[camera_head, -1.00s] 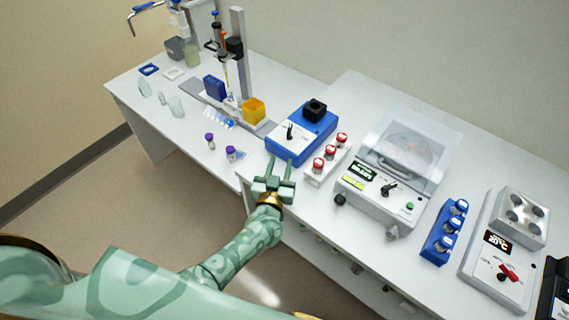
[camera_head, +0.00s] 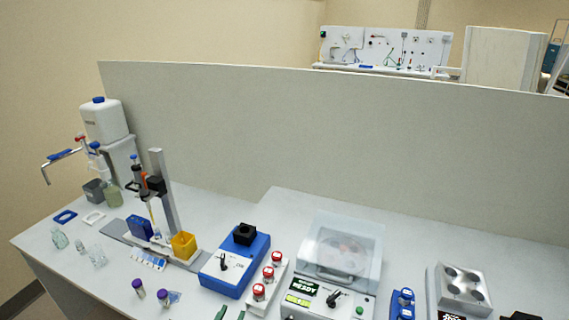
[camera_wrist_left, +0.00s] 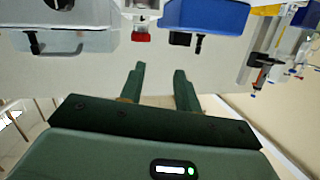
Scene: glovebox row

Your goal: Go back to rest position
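My left gripper (camera_wrist_left: 160,82) is open in the left wrist view, with two green fingers apart and nothing between them. In the head view only its green fingertips (camera_head: 231,314) show at the bottom edge, in front of the blue mixer (camera_head: 235,262) and the rack of red-capped vials (camera_head: 268,274). The mixer also shows in the left wrist view (camera_wrist_left: 215,14), beyond the fingers. My right gripper is in neither view now.
A centrifuge (camera_head: 337,255) with a clear lid stands right of the vials. A heater block (camera_head: 462,284) is further right. Two purple-capped vials (camera_head: 150,293), a yellow box (camera_head: 183,245) and a pipette stand (camera_head: 162,195) are left. A partition (camera_head: 330,140) stands behind.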

